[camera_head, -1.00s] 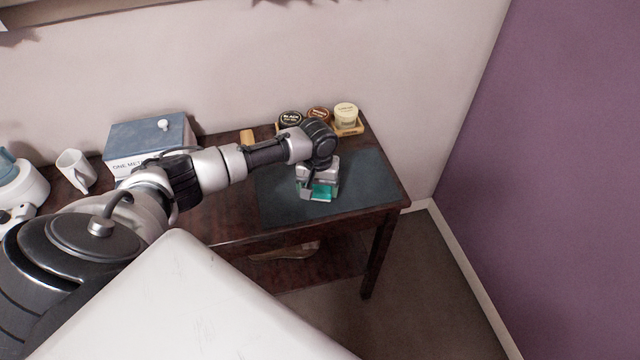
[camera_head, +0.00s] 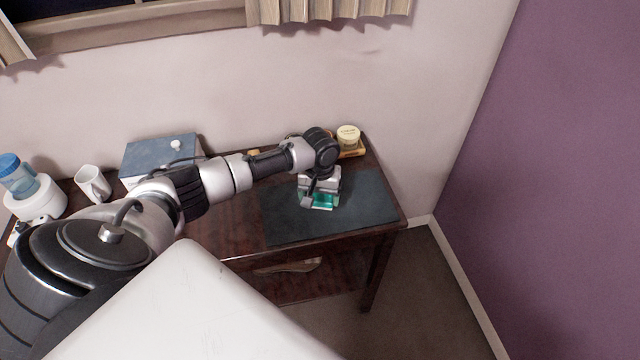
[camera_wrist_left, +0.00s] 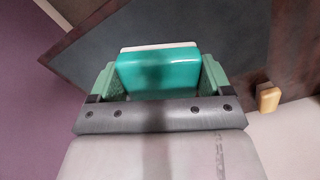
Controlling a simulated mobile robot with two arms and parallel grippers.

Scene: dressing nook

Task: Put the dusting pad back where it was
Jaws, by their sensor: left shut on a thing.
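The dusting pad (camera_wrist_left: 158,70) is a teal block with a white layer along its far edge. In the left wrist view it sits between the two fingers of my left gripper (camera_wrist_left: 157,82), which is shut on it. In the head view, my left gripper (camera_head: 320,198) is over the dark mat (camera_head: 285,222) at the right end of the table. The teal pad (camera_head: 323,201) shows just under the fingers. I cannot tell whether the pad touches the mat. My right gripper is not in view.
A tray (camera_head: 352,152) with a cream-lidded jar (camera_head: 348,136) stands at the back right, partly hidden by my arm. A blue-lidded box (camera_head: 160,153), a white mug (camera_head: 93,183) and a white device with a blue top (camera_head: 30,190) stand left. The wooden table (camera_head: 232,220) has bare room left of the mat.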

